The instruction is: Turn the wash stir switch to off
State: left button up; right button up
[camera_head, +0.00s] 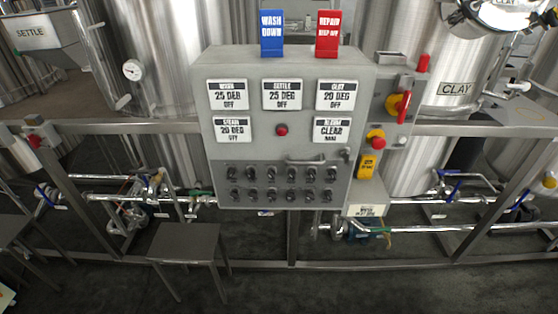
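A grey control box (356,110) stands in the middle of the view, facing me. Its lower part carries two rows of several small dark knob switches, an upper row (291,174) and a lower row (291,195). Their labels are too small to read, so I cannot tell which one is the wash stir switch or how it is set. A display plate (228,94) at the box's upper left has a blurred heading and reads 25 DEG, OFF. Neither of my grippers shows in this view.
A blue WASH DOWN tag (271,33) and a red tag (327,33) stand on the box. A red-handled switch (403,104) and red knob (376,140) are at its right. A grey stool (188,244) stands on the floor, front left. Steel tanks and pipes are behind.

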aim_at(231, 172)
jog(key=u, duration=0.2)
jog(key=k, duration=0.55)
jog(key=u, duration=0.6)
jog(key=k, duration=0.75)
jog(key=z, duration=0.7)
jog(key=i, duration=0.9)
jog(key=z, duration=0.75)
